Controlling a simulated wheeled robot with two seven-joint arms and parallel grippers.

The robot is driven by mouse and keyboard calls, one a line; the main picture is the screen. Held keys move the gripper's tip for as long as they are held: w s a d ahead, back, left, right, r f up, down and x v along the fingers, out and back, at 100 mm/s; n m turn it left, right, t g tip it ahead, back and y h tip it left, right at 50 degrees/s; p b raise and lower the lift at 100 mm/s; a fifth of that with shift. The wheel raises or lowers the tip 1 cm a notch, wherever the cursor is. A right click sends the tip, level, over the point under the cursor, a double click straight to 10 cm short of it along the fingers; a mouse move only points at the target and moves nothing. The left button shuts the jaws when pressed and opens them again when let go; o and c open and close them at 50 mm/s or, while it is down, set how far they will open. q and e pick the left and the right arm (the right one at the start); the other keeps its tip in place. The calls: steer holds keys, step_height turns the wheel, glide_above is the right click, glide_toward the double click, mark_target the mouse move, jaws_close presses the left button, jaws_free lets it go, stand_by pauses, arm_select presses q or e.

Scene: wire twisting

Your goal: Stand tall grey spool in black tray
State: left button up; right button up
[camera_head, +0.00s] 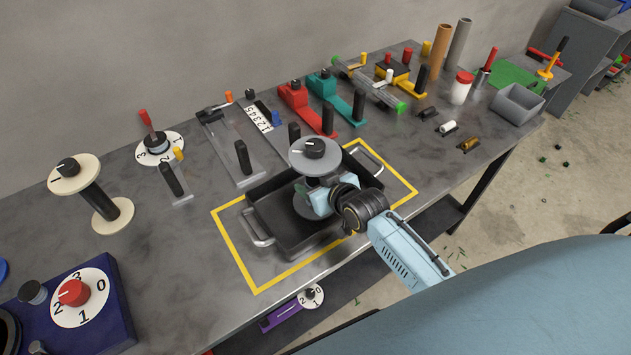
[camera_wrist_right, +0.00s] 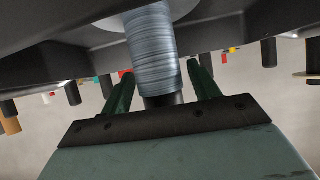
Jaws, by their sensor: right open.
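The tall grey spool (camera_head: 314,157) stands upright inside the black tray (camera_head: 282,243), with a black knob on its top disc. Its lower disc shows partly inside the tray, behind my gripper. My right gripper (camera_head: 322,198) reaches in from the front right, low beside the spool. In the right wrist view the spool's wound grey core (camera_wrist_right: 155,50) lies between the two green fingers of the open right gripper (camera_wrist_right: 162,88), with gaps on both sides. The exact contact of the spool's base with the tray floor is partly hidden. My left gripper is out of view.
A yellow outline (camera_head: 236,262) surrounds the tray, which has metal handles (camera_head: 257,229). A cream spool (camera_head: 92,192) stands at the left. Clamps and tools, including a red one (camera_head: 303,108), line the back. A grey bin (camera_head: 517,104) is at the right. Bare table lies left of the tray.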

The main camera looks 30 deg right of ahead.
steer(key=shift+r, duration=0.15)
steer(key=p+v, duration=0.1)
steer(key=v, duration=1.1)
